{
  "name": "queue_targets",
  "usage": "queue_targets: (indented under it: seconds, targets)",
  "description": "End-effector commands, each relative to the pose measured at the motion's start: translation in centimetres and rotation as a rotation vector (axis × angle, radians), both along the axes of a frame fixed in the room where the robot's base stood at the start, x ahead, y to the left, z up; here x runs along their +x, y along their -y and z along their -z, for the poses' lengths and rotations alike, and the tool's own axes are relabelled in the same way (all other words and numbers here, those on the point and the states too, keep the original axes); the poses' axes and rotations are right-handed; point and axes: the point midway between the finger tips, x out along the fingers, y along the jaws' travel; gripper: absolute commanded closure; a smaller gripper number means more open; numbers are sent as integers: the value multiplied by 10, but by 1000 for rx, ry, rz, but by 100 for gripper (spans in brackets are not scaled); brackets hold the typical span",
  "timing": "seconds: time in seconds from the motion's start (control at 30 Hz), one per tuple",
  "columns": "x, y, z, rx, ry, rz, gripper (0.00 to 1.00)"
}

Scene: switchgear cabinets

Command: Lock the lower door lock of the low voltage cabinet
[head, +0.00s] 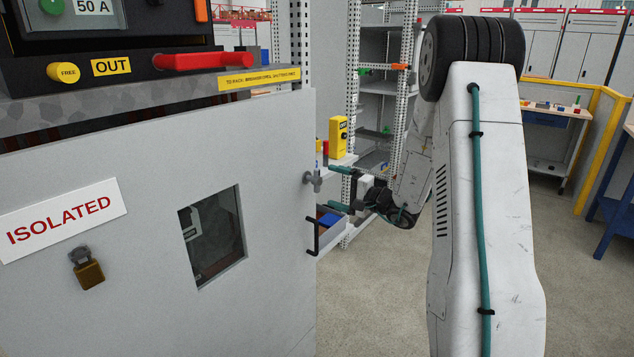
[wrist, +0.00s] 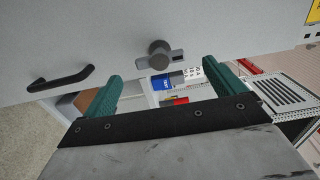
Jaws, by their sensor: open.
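The grey cabinet door (head: 140,290) fills the left of the head view. The door lock (head: 313,180), a small dark grey knob with a short lever, sits near the door's right edge. In the wrist view the lock (wrist: 160,55) is just ahead of the space between the fingers, its lever pointing right in the picture. My gripper (head: 337,189) is open, its teal fingers one above the other, to the right of the lock and apart from it. In the wrist view my gripper (wrist: 172,82) has nothing between its fingers.
A black pull handle (head: 315,238) is below the lock; it also shows in the wrist view (wrist: 60,78). The door has a window (head: 212,237), a padlock (head: 87,270) and an ISOLATED sign (head: 62,220). Shelving (head: 380,88) stands behind my gripper. Open floor (head: 385,300) is to the right.

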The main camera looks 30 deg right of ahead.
Motion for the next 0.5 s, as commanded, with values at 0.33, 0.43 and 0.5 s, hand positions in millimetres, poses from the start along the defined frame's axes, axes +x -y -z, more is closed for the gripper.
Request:
queue_targets:
  seconds: [0.33, 0.43, 0.5]
  targets:
    - [44, -11, 3, 1, 5, 14, 5]
    - [58, -16, 3, 0, 4, 15, 5]
    - [65, -19, 3, 1, 4, 14, 5]
